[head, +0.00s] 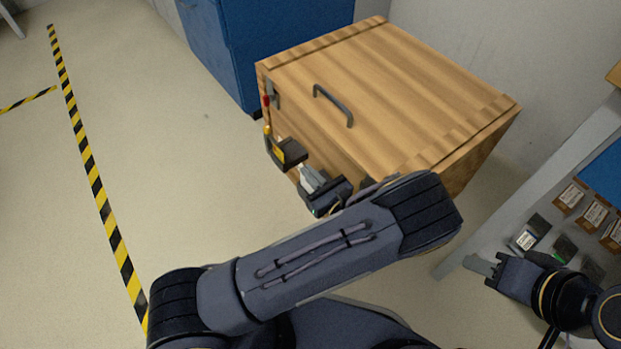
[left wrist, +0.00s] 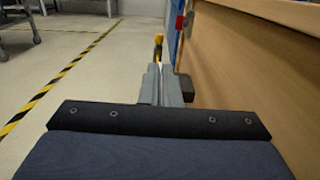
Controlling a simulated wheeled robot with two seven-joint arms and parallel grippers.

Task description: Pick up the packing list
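No packing list can be made out in either view. A wooden cart (head: 390,95) with a slatted lid stands at the centre of the head view; its lid is down and hides the inside. A dark handle (head: 333,105) is on the lid. My left gripper (head: 306,170) is low beside the cart's front, its fingers close together with nothing clearly held. It also shows in the left wrist view (left wrist: 159,82). A dark block (head: 290,152) sits near its fingertips, beside a yellow-tipped part (head: 268,133). My right gripper (head: 480,265) is at the right, by a table edge; its finger gap is unclear.
A blue cabinet (head: 235,45) stands behind the cart. A grey table (head: 530,190) at the right holds several small labelled boxes (head: 570,196) and dark items. Yellow-black tape (head: 95,175) marks the open floor at the left.

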